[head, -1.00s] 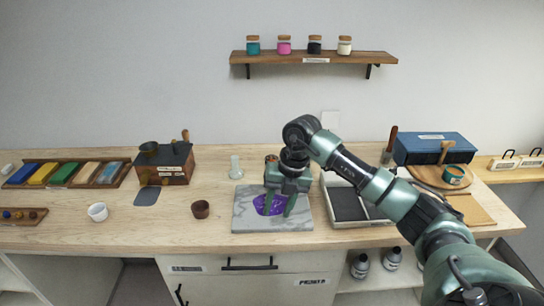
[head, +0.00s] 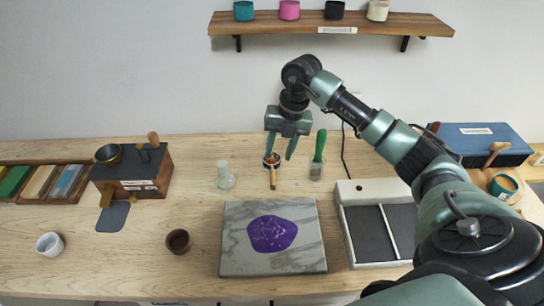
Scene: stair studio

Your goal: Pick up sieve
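A small round dark-rimmed piece (head: 271,160) with a light wooden handle toward me is at the back middle of the bench; it looks like the sieve, but it is too small to be sure. My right gripper (head: 280,153) points down with its green fingers spread apart and nothing between them. It is right above or just behind this piece; I cannot tell whether it touches. My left gripper is not in view.
A green-handled tool (head: 319,155) stands in a glass close right of the gripper, and a glass flask (head: 225,176) stands to the left. The stone slab (head: 235,255) with purple powder is in front. A two-part tray (head: 345,250) is at right, a wooden box (head: 130,183) at left.

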